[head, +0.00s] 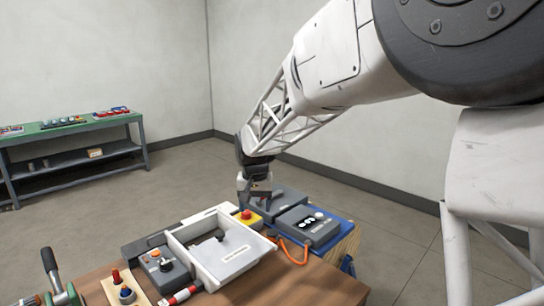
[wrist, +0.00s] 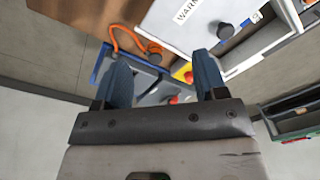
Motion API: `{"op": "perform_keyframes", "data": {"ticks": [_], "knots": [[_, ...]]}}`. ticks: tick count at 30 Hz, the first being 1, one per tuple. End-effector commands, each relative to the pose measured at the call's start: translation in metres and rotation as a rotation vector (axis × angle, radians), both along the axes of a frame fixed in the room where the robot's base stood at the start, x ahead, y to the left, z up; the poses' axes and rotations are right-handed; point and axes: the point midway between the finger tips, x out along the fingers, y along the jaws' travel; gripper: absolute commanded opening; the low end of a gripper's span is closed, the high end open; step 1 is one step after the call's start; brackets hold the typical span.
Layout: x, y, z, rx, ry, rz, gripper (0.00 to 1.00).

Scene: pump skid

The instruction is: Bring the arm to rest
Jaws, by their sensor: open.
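My gripper (head: 255,190) hangs at the end of my arm, over the far edge of the wooden table, just above a grey device (head: 284,199). In the wrist view the two blue fingers of my gripper (wrist: 163,60) stand wide apart with nothing held between them. Below and beyond them lie a grey unit on a blue tray, a red button and a yellow housing. The head view does not show clearly whether the gripper touches the grey device.
A grey control box (head: 308,226) with an orange cable (head: 292,252) sits right of the gripper. A yellow box with a red button (head: 246,214) and a white labelled bin (head: 212,270) stand to its left. A green workbench (head: 75,125) is far off; the floor between is clear.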

Motion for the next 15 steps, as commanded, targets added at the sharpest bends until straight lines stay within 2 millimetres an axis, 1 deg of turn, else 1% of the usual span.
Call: {"op": "perform_keyframes", "data": {"ticks": [1, 3, 11, 15], "knots": [[-0.011, -0.012, 0.008, 0.002, -0.007, -0.004, 0.65], [-0.024, -0.027, 0.015, 0.002, -0.014, -0.004, 0.65], [-0.079, -0.076, 0.037, 0.005, -0.041, -0.006, 0.65], [-0.11, -0.1, 0.045, 0.005, -0.055, -0.007, 0.65]]}}
